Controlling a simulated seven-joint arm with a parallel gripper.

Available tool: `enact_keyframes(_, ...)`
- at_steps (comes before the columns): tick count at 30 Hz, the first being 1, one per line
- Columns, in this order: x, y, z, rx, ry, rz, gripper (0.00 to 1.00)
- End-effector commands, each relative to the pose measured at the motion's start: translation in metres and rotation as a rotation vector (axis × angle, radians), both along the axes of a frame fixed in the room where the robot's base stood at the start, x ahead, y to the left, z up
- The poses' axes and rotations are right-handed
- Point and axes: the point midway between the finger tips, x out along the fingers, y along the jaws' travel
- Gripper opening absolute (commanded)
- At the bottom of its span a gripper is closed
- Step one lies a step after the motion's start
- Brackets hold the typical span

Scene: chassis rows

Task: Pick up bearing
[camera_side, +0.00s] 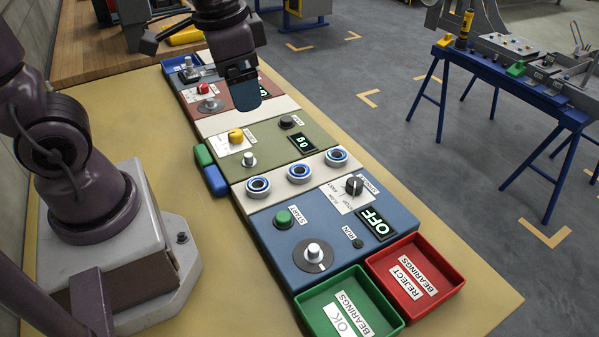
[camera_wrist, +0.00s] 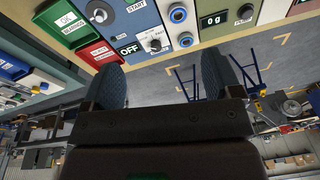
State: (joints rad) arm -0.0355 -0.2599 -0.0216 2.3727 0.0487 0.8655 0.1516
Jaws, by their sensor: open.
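Three bearings, blue rings with pale metal centres, sit in a row on the cream strip (camera_side: 320,176) between the green and blue panels. They are the left bearing (camera_side: 258,187), the middle bearing (camera_side: 299,173) and the right bearing (camera_side: 337,157). In the wrist view one bearing (camera_wrist: 178,13) shows near the top and another bearing (camera_wrist: 186,39) just below it. My gripper (camera_side: 246,92) hangs over the red panel, behind the bearings and apart from them. In the wrist view my gripper (camera_wrist: 162,74) is open, with nothing between its fingers.
A green OK tray (camera_side: 397,318) and a red REJECT tray (camera_side: 455,273) stand at the front. Knobs rise from the panels: a green START button (camera_side: 288,217), a silver knob (camera_side: 314,250), a black dial (camera_side: 354,185) and a yellow button (camera_side: 235,136). A blue trestle table (camera_side: 520,84) stands apart at right.

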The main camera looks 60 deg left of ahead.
Motion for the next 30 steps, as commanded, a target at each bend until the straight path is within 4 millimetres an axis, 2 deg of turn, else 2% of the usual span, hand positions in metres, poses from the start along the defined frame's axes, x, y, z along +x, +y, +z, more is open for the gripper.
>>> enact_keyframes(1,0.011,0.002,-0.014,0.018,0.054,-0.076,0.84)
enact_keyframes(5,0.038,0.008,-0.049,0.06,0.155,-0.334,0.84)
enact_keyframes(9,0.068,0.013,-0.093,0.088,0.245,-0.71,0.84)
enact_keyframes(12,0.087,0.015,-0.119,0.107,0.275,-1.013,0.84)
enact_keyframes(15,0.103,0.016,-0.128,0.141,0.266,-1.263,0.84)
enact_keyframes(18,0.114,0.017,-0.122,0.187,0.241,-1.439,0.84)
enact_keyframes(24,0.116,0.018,-0.127,0.206,0.24,-1.584,0.84)
enact_keyframes(30,0.115,0.021,-0.161,0.202,0.244,-1.589,0.84)
